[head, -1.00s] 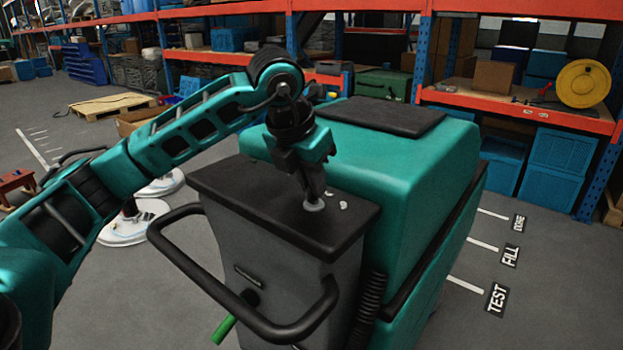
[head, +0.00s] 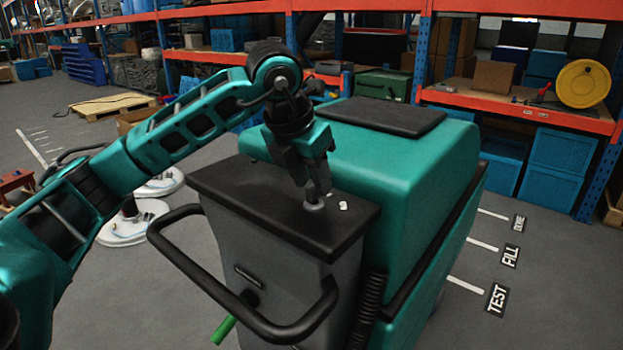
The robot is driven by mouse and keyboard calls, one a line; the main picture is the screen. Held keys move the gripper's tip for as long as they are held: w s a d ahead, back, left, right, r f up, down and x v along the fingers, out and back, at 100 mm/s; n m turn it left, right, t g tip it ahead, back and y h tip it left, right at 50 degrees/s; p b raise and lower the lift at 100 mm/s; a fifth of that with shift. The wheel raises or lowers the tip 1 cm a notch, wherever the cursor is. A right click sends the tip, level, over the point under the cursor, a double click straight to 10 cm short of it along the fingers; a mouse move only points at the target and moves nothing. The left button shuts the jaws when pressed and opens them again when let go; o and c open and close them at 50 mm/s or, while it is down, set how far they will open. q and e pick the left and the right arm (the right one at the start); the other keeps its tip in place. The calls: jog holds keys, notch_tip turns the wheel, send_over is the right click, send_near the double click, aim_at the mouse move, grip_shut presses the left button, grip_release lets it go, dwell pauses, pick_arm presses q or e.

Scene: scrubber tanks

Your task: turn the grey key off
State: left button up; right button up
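The grey key (head: 314,206) is a small round piece on the black top panel (head: 255,205) of the teal and grey scrubber. My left gripper (head: 317,195) points down onto it from above. Its fingers are close together and appear shut on the upper part of the key, which they hide. The key's turned angle cannot be made out. A small white piece (head: 343,205) sits on the panel just right of the key, apart from the fingers. My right gripper is not in view.
A black loop handle (head: 180,257) sticks out from the scrubber's front, below my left arm. The teal tank body (head: 400,165) rises behind the panel. A green lever (head: 223,330) hangs under the handle. Shelves with blue bins (head: 560,150) stand behind.

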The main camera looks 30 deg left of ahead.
pick_arm(q)
jog(key=v, duration=1.2)
jog(key=shift+p, duration=0.45)
jog(key=shift+r, duration=0.1)
jog(key=shift+d, duration=0.1)
